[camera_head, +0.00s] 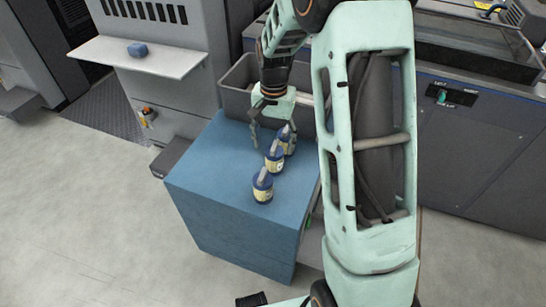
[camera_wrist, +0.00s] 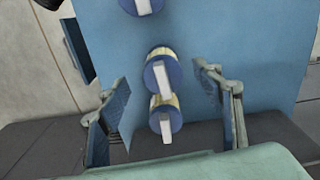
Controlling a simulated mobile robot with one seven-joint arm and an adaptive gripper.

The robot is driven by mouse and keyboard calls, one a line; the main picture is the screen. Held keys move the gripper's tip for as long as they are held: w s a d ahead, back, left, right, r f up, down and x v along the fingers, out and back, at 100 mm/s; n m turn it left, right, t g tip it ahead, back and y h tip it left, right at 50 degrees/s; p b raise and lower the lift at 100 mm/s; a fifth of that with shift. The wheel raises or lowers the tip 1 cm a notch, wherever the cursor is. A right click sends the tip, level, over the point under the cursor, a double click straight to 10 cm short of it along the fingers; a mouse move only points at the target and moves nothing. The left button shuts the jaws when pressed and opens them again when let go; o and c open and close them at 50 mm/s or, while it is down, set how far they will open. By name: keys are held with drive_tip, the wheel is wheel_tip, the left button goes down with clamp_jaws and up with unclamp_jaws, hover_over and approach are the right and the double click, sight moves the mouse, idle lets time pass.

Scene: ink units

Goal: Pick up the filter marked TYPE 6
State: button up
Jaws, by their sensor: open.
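Three blue filters with pale label bands stand in a row on a blue cabinet (camera_head: 215,160). In the head view they are the near filter (camera_head: 263,187), the middle filter (camera_head: 273,159) and the back filter (camera_head: 287,141). The marks are too small to read, so I cannot tell which is TYPE 6. My gripper (camera_head: 272,143) is open above the back end of the row. In the wrist view, my gripper (camera_wrist: 162,84) has its fingers on either side of two close-set filters, an upper one (camera_wrist: 162,72) and a lower one (camera_wrist: 166,119). Another filter (camera_wrist: 140,6) is cut off at the top.
A grey bin (camera_head: 238,88) stands at the back of the cabinet top, close to my gripper. A pale shelf (camera_head: 175,60) at left holds a blue item (camera_head: 137,50). The cabinet top left of the filters is clear.

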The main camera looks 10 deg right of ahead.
sight(274, 149)
wheel_tip(274, 149, down, 4)
drive_tip(key=shift+f+b, duration=0.1)
drive_tip(key=shift+b, duration=0.35)
drive_tip(key=shift+w+d+f+b, duration=0.1)
drive_tip(key=shift+f+b, duration=0.2)
drive_tip(key=shift+f, duration=0.6)
drive_tip(key=shift+w+a+f+b, duration=0.15)
drive_tip(key=shift+f+b, duration=0.1)
drive_tip(key=shift+f, duration=0.65)
drive_tip(key=shift+w+d+f+b, duration=0.15)
drive_tip(key=shift+f+b, duration=0.15)
drive_tip(key=shift+f, duration=0.6)
drive_tip(key=shift+s, duration=0.1)
drive_tip(key=shift+c, duration=0.6)
drive_tip(key=c, duration=1.2)
drive_tip(key=shift+r, duration=0.15)
